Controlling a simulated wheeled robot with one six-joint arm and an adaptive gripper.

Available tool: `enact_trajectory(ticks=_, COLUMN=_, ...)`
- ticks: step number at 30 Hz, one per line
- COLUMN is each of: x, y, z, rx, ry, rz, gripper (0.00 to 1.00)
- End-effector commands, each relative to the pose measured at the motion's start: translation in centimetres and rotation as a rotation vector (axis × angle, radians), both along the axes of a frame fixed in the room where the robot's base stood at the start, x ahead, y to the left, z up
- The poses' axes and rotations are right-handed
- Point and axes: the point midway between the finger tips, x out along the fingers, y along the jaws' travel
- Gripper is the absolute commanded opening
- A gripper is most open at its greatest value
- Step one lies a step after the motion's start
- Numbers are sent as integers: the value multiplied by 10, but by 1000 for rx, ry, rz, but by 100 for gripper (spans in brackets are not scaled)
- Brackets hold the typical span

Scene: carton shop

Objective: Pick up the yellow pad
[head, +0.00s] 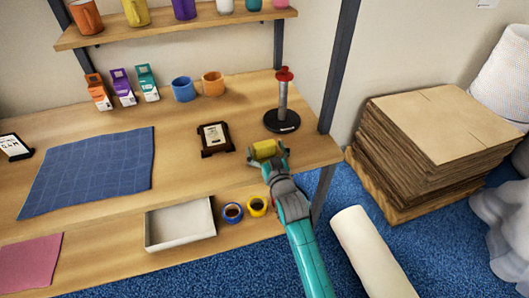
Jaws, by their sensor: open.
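The yellow pad (264,149) is a small yellow block at the right end of the wooden desk, in the head view. My gripper (268,155) reaches in from the front right with its fingers spread. One finger shows at the pad's left side and one at its right, so the pad appears between them. I cannot tell whether the fingers touch it. The pad's near lower part is partly hidden by the gripper.
A black-based stand with a red top (283,105) is just behind the pad. A framed card (214,138) stands to its left. Stacked cardboard (435,130) is at right.

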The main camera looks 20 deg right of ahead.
Motion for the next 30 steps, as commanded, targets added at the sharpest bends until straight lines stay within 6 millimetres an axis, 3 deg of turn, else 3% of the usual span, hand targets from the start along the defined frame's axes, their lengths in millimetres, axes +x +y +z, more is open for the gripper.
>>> enact_trajectory(ticks=9, x=5, y=0, z=0, rx=0, ry=0, rz=0, gripper=100)
enact_trajectory(ticks=17, x=5, y=0, z=0, rx=0, ry=0, rz=0, gripper=39)
enact_trajectory(ticks=26, x=5, y=0, z=2, rx=0, ry=-1, rz=1, gripper=39)
enact_trajectory(ticks=30, x=6, y=0, z=15, rx=0, ry=-4, rz=0, gripper=39)
